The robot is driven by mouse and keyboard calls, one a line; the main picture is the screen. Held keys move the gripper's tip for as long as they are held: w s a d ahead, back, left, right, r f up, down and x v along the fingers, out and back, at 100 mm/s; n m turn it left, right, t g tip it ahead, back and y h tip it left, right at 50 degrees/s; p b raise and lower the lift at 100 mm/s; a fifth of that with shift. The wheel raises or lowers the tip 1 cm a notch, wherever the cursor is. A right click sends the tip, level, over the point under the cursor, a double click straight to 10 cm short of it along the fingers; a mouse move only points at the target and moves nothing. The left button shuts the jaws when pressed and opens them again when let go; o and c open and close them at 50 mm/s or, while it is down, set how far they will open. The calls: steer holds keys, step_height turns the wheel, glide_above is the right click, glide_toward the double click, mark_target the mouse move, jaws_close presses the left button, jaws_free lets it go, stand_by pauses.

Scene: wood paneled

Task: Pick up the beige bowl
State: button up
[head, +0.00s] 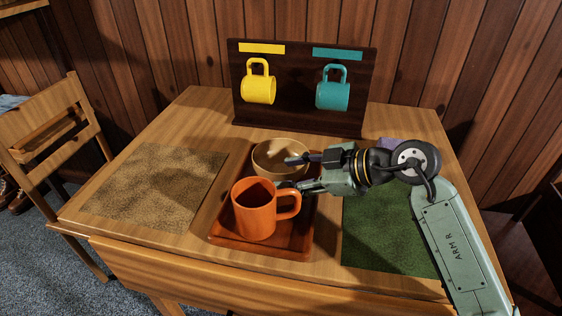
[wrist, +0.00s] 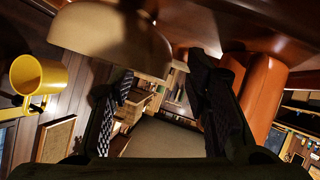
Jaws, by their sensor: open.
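The beige bowl (head: 268,163) sits upright at the back of a red-brown tray (head: 262,246), behind an orange mug (head: 253,213). My gripper (head: 291,173) reaches in from the right and is open. One finger overlaps the bowl's right side in the head view; the other is lower, by the mug's handle. In the wrist view the bowl (wrist: 108,38) fills the upper left, just beyond the open fingers (wrist: 160,92), and the mug (wrist: 265,95) is close on the right. I cannot tell whether a finger touches the bowl.
A dark rack (head: 290,112) with a hanging yellow mug (head: 258,88) and teal mug (head: 332,95) stands behind. A brown mat (head: 150,185) lies left, bare; a green mat (head: 385,240) lies right under my arm. A purple item (head: 400,146) is partly hidden.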

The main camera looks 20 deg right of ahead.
steer(key=x, duration=0.3)
steer(key=shift+w+a+f, duration=0.1)
steer(key=shift+w+a, duration=0.05)
steer(key=shift+w, duration=0.1)
jaws_close()
stand_by(0.5)
